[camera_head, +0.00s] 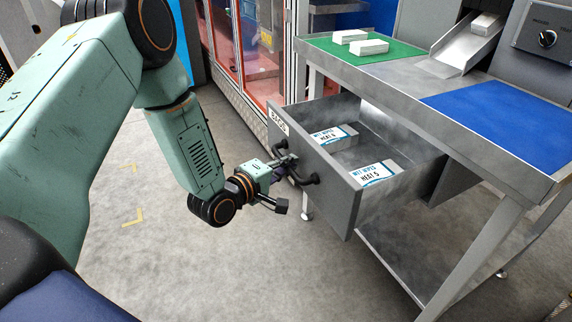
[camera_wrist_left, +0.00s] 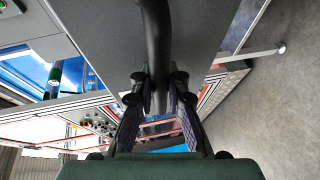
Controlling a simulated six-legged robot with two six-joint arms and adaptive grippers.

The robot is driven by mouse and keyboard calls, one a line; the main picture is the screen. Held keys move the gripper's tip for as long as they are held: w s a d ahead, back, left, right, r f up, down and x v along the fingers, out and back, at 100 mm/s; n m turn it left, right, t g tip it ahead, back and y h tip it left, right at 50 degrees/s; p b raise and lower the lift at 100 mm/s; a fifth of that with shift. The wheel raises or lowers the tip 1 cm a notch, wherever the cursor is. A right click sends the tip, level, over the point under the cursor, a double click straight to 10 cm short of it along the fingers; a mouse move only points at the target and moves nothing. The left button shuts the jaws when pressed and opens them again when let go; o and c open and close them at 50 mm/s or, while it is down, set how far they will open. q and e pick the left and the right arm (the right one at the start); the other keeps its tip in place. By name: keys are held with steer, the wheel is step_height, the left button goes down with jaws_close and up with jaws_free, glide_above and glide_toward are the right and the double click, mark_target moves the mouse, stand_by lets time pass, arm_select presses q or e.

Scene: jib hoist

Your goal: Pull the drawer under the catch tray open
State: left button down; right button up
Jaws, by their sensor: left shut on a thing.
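The grey drawer (camera_head: 323,182) under the metal table stands pulled out, its inside open to view. Two white packs with blue print lie in it, one (camera_head: 333,137) near the left side and one (camera_head: 372,173) nearer the front. A dark bar handle (camera_head: 303,180) is on the drawer front. My left gripper (camera_head: 287,168) is at the handle and shut on it. In the left wrist view the handle (camera_wrist_left: 157,50) runs down between the two fingers (camera_wrist_left: 158,112). My right gripper is in neither view.
The table top carries a green mat (camera_head: 345,52) with two white boxes and a blue mat (camera_head: 510,108). A metal chute (camera_head: 465,47) stands at the back. A glass-fronted cabinet (camera_head: 262,50) is behind. The floor (camera_head: 150,270) left of the drawer is clear.

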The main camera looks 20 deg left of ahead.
arm_select(q)
steer(key=c, duration=1.3)
jaws_free()
steer(key=shift+c, duration=0.2)
steer(key=v, duration=1.2)
steer(key=shift+f, duration=0.1)
